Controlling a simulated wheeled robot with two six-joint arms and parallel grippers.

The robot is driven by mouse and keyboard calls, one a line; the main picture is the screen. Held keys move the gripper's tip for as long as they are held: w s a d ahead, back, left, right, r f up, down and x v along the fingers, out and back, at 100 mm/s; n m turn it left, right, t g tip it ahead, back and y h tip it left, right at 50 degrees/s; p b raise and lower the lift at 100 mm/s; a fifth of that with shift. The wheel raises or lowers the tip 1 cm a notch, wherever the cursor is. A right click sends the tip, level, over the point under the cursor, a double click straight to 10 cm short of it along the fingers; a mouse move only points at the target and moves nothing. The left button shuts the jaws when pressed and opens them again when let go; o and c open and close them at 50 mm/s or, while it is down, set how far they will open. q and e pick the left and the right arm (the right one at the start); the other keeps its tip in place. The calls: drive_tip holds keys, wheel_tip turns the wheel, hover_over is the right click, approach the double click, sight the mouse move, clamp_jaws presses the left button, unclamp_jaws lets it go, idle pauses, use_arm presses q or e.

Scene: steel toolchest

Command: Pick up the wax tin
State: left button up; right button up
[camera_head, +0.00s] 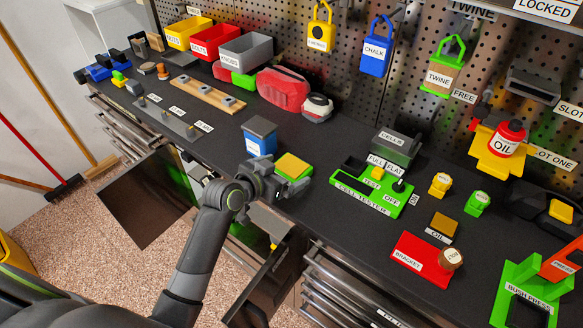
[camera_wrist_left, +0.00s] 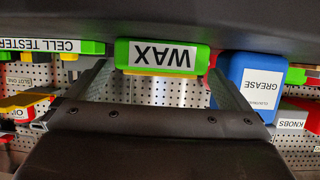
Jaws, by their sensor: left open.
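The wax tin (camera_head: 294,167) is a small green tin with a yellow top, standing on the dark bench top near its front edge. In the left wrist view the picture is upside down, and the tin's WAX label (camera_wrist_left: 162,55) faces the camera. My left gripper (camera_head: 272,182) is open just in front of the tin. In the wrist view its two fingers (camera_wrist_left: 162,84) point toward the tin, one towards each side, with nothing held. Whether a finger touches the tin I cannot tell. My right gripper is not in view.
A blue grease container (camera_head: 259,137) stands close behind and left of the tin; it also shows in the wrist view (camera_wrist_left: 252,84). The green cell tester (camera_head: 368,196) lies to the right. An open drawer (camera_head: 262,275) juts out below the bench edge.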

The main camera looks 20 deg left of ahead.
sight(287, 169)
use_arm(q)
drive_tip(key=shift+p+x, duration=0.35)
drive_tip(key=shift+x, duration=1.55)
drive_tip(key=shift+s, duration=0.1)
drive_tip(key=c, duration=1.2)
